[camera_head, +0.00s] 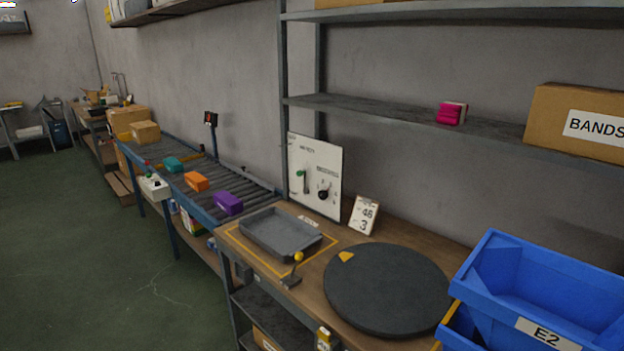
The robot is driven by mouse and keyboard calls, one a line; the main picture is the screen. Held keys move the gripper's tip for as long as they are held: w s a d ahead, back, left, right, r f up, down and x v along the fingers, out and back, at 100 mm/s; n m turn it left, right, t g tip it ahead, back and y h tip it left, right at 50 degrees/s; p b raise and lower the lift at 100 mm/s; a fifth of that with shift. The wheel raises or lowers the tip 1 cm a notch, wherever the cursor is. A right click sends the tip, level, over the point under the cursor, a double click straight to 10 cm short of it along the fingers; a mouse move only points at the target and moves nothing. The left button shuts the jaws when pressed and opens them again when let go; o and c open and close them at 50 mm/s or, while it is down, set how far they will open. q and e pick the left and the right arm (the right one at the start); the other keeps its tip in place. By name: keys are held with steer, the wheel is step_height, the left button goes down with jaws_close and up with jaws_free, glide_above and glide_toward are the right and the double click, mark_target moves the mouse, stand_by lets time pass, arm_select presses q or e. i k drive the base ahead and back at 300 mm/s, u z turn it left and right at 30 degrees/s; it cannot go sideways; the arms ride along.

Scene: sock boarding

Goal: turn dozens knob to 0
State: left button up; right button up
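A white control panel (314,165) stands upright at the back of the wooden bench, against the wall side. A black round knob (323,192) sits on its right half, with small marks around it that are too small to read. A green-tipped lever or switch (301,174) is on the panel's left half. The lettering above both controls is too small to read, so I cannot tell which setting the knob points to. Neither of my grippers shows in the head view.
A grey tray (281,233), a yellow-knobbed lever (297,262), a black turntable (388,290) and a number card (364,214) are on the bench (432,258). Blue bins (487,275) stand at the right. A roller conveyor (253,189) carries coloured packs at the left.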

mark_target(322, 194)
steer(key=u, duration=1.1)
steer(key=i, duration=1.45)
steer(key=z, duration=2)
